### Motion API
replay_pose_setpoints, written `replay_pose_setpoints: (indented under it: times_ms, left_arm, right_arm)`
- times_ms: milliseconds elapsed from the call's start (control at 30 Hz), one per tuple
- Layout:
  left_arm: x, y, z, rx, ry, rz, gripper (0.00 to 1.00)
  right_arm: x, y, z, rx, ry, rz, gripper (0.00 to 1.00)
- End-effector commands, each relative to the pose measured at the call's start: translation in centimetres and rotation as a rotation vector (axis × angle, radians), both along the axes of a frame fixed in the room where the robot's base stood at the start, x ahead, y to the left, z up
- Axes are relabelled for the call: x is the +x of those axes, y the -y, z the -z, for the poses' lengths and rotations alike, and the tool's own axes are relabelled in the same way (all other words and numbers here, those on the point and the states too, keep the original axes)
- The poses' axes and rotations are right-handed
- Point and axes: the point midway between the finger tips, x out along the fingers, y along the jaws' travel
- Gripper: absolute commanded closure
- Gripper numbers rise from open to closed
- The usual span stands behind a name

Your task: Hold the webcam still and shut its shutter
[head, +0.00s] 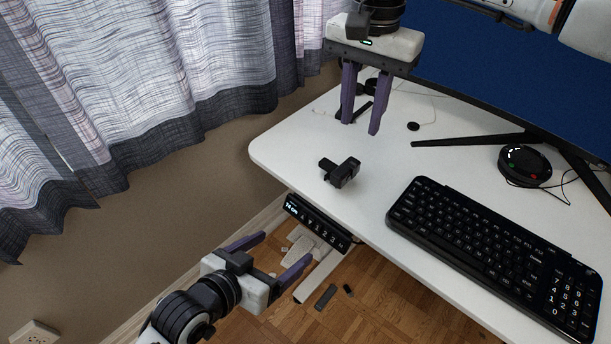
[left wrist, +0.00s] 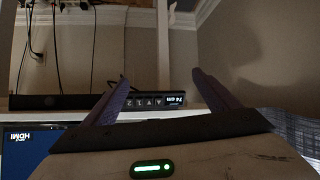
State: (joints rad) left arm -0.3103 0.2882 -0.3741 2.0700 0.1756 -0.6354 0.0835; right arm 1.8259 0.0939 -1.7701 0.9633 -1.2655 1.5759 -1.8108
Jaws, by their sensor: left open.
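The black webcam (head: 345,174) sits on the white desk near its front left edge. The state of its shutter is too small to tell. My right gripper (head: 360,128) comes down from the top of the head view, behind the webcam, with its purple fingers apart and nothing between them. My left gripper (head: 285,247) is low at the left, in front of the desk edge, open and empty. Its spread fingers also show in the left wrist view (left wrist: 162,95), where I cannot make out the webcam.
The white desk (head: 290,145) holds a black keyboard (head: 490,245), a round black device (head: 524,164) and a monitor (head: 500,70). A height control panel (head: 316,222) hangs under the front edge, close to my left gripper. Curtains (head: 140,90) hang at the left.

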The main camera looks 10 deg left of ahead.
Motion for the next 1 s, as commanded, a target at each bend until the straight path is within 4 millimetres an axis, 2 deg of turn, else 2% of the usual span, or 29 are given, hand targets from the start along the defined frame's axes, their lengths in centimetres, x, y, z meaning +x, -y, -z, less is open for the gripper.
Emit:
replay_pose_setpoints:
  times_ms: [33, 200, 400, 500, 633, 1000]
  left_arm:
    - [1.8, 0.7, -2.4, -0.001, 0.043, 0.034, 0.19]
    - [5.1, 2.8, -8.1, -0.002, 0.124, 0.124, 0.19]
    - [6.6, 3.8, -11.8, 0.015, 0.169, 0.183, 0.19]
    - [6.9, 4.1, -12.5, 0.018, 0.177, 0.195, 0.19]
    - [7.7, 4.6, -12.4, 0.018, 0.178, 0.198, 0.19]
    - [12.3, 8.0, -10.1, 0.018, 0.179, 0.196, 0.19]
  right_arm:
    - [0.0, 0.0, 0.0, 0.001, 0.000, 0.000, 0.69]
    - [0.0, -0.1, 0.0, 0.001, 0.000, 0.000, 0.69]
    - [0.0, -0.1, 0.0, 0.002, -0.001, 0.000, 0.69]
    - [0.0, -0.1, 0.1, 0.002, -0.001, 0.000, 0.69]
    - [0.0, -0.1, 0.1, 0.002, -0.001, 0.000, 0.69]
    - [0.0, -0.1, 0.0, 0.003, -0.001, 0.000, 0.69]
